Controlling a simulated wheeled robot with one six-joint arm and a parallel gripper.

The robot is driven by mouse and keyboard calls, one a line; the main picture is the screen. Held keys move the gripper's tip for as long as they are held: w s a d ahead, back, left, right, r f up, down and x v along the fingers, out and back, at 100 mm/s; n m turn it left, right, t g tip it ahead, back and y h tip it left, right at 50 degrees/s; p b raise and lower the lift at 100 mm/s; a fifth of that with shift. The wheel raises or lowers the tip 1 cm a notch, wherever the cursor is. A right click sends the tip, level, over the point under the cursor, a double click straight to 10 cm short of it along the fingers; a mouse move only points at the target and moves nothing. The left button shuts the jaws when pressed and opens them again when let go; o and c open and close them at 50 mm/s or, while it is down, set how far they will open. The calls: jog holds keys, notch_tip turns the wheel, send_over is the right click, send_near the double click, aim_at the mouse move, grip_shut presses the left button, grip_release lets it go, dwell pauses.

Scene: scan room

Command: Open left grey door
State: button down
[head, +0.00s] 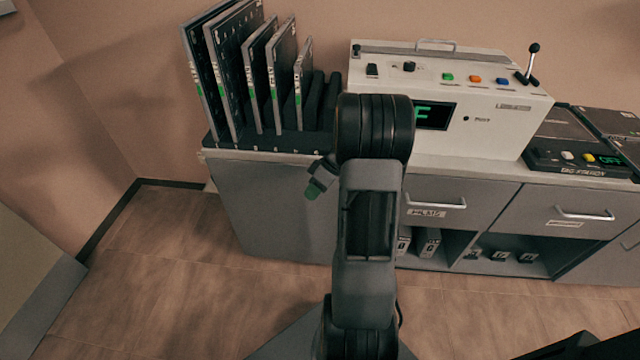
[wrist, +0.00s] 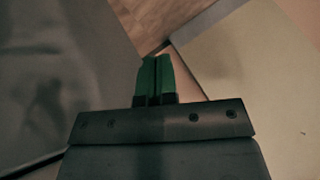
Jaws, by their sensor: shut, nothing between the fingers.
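The left grey door (head: 270,215) is the plain panel at the left end of the low cabinet in the head view. It looks flush and closed; my arm hides its right part, and I see no handle on it. My gripper (head: 312,191) is beside my arm, in front of the door's upper right part in the picture. Its green fingertips are together and empty. In the wrist view the green fingertips (wrist: 155,75) are side by side, with a smooth grey surface at left, probably the door. Contact with it cannot be told.
Upright plates stand in a black rack (head: 265,141) on the cabinet top. A white control box (head: 450,85) with a lever stands right of it. Drawers (head: 455,205) with handles and open shelves are at right. A pale block (head: 30,270) is at far left; bare floor (head: 170,270) lies between.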

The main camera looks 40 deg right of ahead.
jog(key=shift+x, duration=1.25)
dwell(0.8)
